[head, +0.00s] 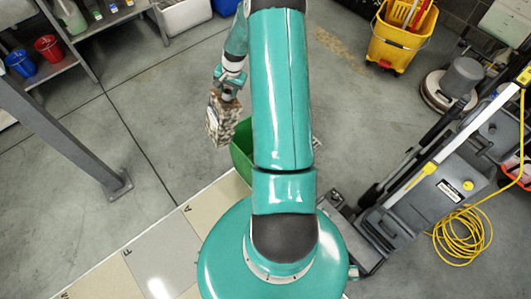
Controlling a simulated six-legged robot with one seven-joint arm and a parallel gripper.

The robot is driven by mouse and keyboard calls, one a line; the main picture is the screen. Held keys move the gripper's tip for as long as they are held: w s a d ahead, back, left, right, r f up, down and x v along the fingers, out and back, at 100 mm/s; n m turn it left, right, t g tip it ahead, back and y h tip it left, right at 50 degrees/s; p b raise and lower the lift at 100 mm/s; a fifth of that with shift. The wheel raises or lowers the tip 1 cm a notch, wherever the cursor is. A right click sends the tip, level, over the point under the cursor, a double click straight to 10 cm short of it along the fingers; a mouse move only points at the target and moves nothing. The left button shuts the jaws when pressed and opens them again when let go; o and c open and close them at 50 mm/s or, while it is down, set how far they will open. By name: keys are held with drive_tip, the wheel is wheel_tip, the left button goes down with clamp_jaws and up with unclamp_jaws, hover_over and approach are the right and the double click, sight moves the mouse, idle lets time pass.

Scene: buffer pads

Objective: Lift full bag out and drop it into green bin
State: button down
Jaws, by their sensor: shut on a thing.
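My gripper (226,92) is left of my arm in the head view. It is shut on a mottled brown-grey bag (222,119), which hangs below it, apart from the floor as far as I can tell. A green bin (242,150) stands just right of and below the bag in the picture. My arm covers most of the bin, so its opening is largely hidden. Whether the bag is over the bin's rim or beside it is hard to tell; in the picture it shows left of the bin.
A tiled surface (160,250) with letters lies at the bottom left. A grey post (65,130) and shelves (75,35) with buckets stand at the left. A yellow mop bucket (398,45), floor machine (455,85) and cleaning machine (430,200) fill the right. Floor left of the bag is clear.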

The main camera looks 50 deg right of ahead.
drive_tip(key=s+d+f+m+h, duration=0.1)
drive_tip(key=s+d+f+m, duration=0.25)
drive_tip(key=s+d, duration=0.4)
drive_tip(key=s+d+f+m+h, duration=0.1)
drive_tip(key=s+d+f+m, duration=0.1)
drive_tip(key=s+d+m, duration=0.5)
wheel_tip(320, 180, down, 6)
drive_tip(key=w+d+n, duration=0.1)
drive_tip(key=n, duration=0.2)
drive_tip(key=shift+w+d+f, duration=0.15)
drive_tip(key=shift+w+d, duration=0.05)
drive_tip(key=shift+d, duration=0.1)
drive_tip(key=shift+n, duration=0.25)
drive_tip(key=c, duration=0.9)
unclamp_jaws()
drive_tip(key=shift+o, duration=0.4)
drive_tip(key=shift+a, duration=0.1)
drive_tip(key=d+v, duration=0.1)
drive_tip(key=v, duration=1.2)
drive_tip(key=shift+s+a+r, duration=0.2)
drive_tip(key=shift+a+r, duration=0.2)
